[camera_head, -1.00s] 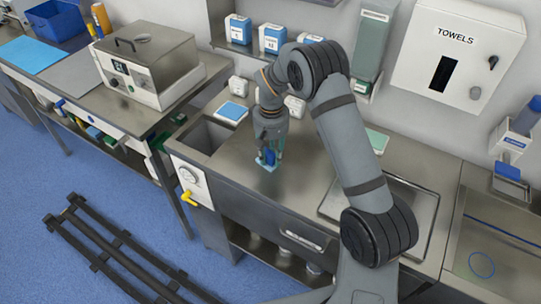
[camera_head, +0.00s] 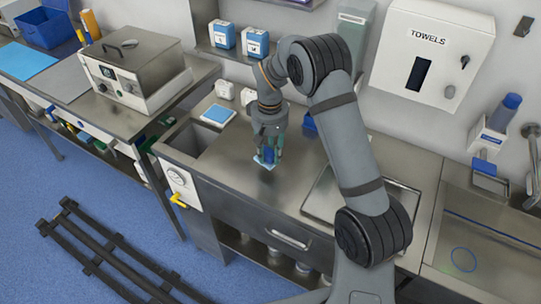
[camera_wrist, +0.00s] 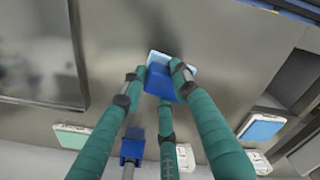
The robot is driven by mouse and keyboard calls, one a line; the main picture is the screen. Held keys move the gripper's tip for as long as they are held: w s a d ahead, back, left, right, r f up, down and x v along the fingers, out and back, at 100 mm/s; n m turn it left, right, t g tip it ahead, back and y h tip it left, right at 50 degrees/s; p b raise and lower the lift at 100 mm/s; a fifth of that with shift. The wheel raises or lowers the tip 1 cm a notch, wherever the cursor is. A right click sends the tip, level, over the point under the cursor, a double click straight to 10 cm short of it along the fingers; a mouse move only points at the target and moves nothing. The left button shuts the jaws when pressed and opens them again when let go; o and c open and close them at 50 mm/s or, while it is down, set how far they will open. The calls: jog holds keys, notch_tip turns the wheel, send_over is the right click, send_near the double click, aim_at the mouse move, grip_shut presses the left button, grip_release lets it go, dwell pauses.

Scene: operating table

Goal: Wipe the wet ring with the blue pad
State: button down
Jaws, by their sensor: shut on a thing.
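My gripper (camera_head: 267,148), with teal fingers, is shut on the blue pad (camera_head: 265,160), just above or on the steel counter (camera_head: 235,170); I cannot tell whether it touches. In the wrist view my gripper (camera_wrist: 158,75) has its fingertips around the pad's dark blue block (camera_wrist: 166,83). The pad's pale blue edge shows beyond the block. No wet ring shows clearly on the bare counter near the pad. A thin blue ring outline (camera_head: 463,260) lies in the basin at the right; I cannot tell whether it is wet.
A pale blue pad in a white tray (camera_head: 218,114) lies on the counter's back left, with white bottles (camera_head: 248,97) behind. A steel tray (camera_head: 325,190) lies right of my gripper, partly behind my arm. A sunken bin (camera_head: 185,140) opens at the left. Bare counter surrounds the held pad.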

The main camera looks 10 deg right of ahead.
jog(key=shift+d+r+p, duration=0.1)
jog(key=shift+r+p, duration=1.05)
jog(key=shift+r, duration=0.75)
